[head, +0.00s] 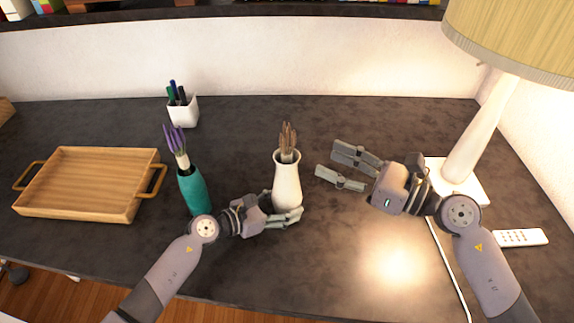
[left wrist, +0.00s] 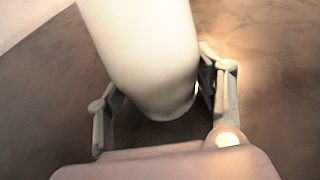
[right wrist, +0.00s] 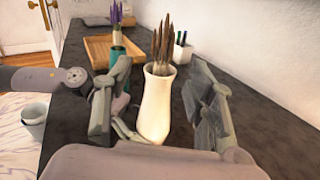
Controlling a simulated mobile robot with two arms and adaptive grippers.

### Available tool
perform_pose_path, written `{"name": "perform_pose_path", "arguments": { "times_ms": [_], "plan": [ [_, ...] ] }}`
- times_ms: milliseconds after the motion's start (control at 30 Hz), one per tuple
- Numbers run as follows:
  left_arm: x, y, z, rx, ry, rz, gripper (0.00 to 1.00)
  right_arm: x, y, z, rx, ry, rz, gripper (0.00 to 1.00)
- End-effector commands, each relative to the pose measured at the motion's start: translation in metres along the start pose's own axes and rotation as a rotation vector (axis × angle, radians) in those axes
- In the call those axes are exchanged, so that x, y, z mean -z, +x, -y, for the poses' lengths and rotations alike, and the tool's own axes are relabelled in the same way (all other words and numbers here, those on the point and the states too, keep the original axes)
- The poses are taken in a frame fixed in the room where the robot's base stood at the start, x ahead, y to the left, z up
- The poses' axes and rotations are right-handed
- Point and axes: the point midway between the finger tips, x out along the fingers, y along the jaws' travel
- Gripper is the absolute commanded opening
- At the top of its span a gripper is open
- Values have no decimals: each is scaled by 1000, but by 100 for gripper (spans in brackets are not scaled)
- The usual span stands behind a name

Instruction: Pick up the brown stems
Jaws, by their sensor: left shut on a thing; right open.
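The brown stems (head: 288,139) stand upright in a white vase (head: 287,178) in the middle of the desk. They also show in the right wrist view (right wrist: 162,42), rising above the vase mouth. My left gripper (head: 283,215) is shut around the lower part of the vase, whose base fills the space between its fingers in the left wrist view (left wrist: 150,60). My right gripper (head: 345,168) is open and empty to the right of the vase, with its fingers pointing toward it. The stems' lower ends are hidden inside the vase.
A teal vase (head: 193,190) with purple stems (head: 175,143) stands left of the white vase. A wooden tray (head: 85,185) lies further left. A white pen cup (head: 183,111) stands behind. A lamp (head: 480,130) and a remote (head: 521,237) are at right.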

Motion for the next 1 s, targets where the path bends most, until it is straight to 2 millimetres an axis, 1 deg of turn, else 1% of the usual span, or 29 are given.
{"name": "perform_pose_path", "arguments": {
  "times_ms": [100,167,267,400,500,667,733,900,1000],
  "plan": [
    [1,0,0,1,0,-1,46,-8,-2,7,24,-94,9,50],
    [1,0,0,1,0,-1,46,-10,2,9,30,-117,11,50],
    [0,0,1,1,0,-1,46,-12,17,9,30,-126,14,50],
    [0,0,1,1,0,-1,46,-12,42,9,30,-124,14,50],
    [0,0,1,1,0,-1,46,-12,56,10,30,-121,13,50],
    [1,0,0,1,0,-1,46,-11,66,10,30,-121,11,50],
    [1,0,0,1,-1,-1,46,-12,73,8,29,-120,12,50],
    [0,0,0,1,0,-1,46,-14,99,3,29,-119,11,50],
    [0,0,0,1,0,-1,46,-13,111,4,30,-119,10,50]
  ]
}}
